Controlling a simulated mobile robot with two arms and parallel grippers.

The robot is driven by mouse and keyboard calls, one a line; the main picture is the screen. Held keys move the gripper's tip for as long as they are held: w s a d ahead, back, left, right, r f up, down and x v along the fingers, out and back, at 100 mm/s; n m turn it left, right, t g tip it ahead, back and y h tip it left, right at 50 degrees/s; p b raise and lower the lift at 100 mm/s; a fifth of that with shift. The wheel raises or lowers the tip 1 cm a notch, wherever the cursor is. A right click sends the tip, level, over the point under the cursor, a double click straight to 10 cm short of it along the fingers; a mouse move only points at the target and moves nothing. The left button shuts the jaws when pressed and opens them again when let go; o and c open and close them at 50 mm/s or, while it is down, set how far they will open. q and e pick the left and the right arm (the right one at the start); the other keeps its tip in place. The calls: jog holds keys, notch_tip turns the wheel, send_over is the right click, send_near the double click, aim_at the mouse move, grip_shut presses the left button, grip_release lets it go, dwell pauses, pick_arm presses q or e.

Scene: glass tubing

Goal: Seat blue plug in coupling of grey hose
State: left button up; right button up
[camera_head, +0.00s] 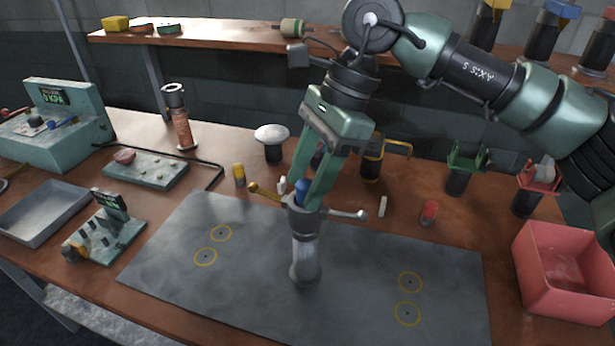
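My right gripper (303,193) points down over the grey mat (200,275), its two green fingers on either side of a small blue plug (302,186). The plug fills the gap between the fingertips. Directly below is a dark coupling (302,217) on top of an upright glass tube (305,255). My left gripper is not in view.
A white-capped knob (271,137), a yellow-topped piece (239,174), a red piece (429,213) and a dark cylinder (372,160) stand behind the mat. A red bin (565,270) is at right, a grey tray (40,212) at left. The mat's ringed spots are clear.

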jog(key=shift+r, duration=0.45)
jog(key=v, duration=1.1)
jog(key=shift+r, duration=0.25)
jog(key=shift+d, duration=0.15)
